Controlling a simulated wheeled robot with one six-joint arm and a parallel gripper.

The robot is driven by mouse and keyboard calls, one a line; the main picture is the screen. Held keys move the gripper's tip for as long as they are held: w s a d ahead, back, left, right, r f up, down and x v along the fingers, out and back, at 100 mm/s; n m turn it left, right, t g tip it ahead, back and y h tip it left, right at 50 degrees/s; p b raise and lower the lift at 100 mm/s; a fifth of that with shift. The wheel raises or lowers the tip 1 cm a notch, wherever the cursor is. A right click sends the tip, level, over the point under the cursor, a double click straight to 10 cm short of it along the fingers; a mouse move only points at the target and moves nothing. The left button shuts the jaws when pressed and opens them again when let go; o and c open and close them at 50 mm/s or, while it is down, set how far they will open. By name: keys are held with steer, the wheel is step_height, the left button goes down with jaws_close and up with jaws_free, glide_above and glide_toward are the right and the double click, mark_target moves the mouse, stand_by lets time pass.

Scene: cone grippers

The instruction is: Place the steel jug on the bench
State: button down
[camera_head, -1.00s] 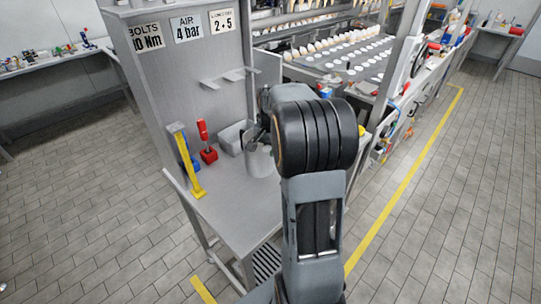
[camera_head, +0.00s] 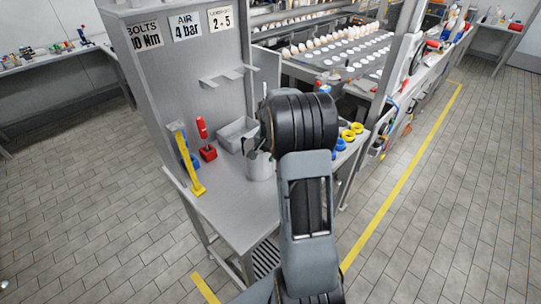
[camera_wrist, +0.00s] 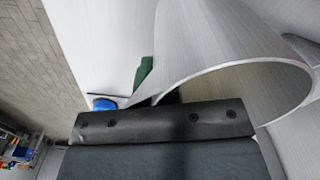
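The steel jug (camera_head: 260,167) is a grey cylinder at the right part of the steel bench (camera_head: 236,205). It looks upright, with its base at or very near the bench top; I cannot tell if it touches. In the wrist view its curved wall and open rim (camera_wrist: 215,45) fill the upper right, close to my gripper. My gripper (camera_head: 258,142) is at the top of the jug, partly hidden behind my own arm. In the wrist view only its dark body shows along the bottom, and the fingertips are hidden, so their grip is unclear.
A grey bin (camera_head: 236,134), a red-handled tool in a red block (camera_head: 207,150) and a yellow upright stand (camera_head: 187,165) are on the bench left of the jug. Yellow rings (camera_head: 350,133) lie to the right. The bench's front is clear.

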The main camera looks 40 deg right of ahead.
steer(key=shift+f, duration=0.15)
steer(key=c, duration=1.3)
jaws_free()
steer(key=shift+c, duration=0.2)
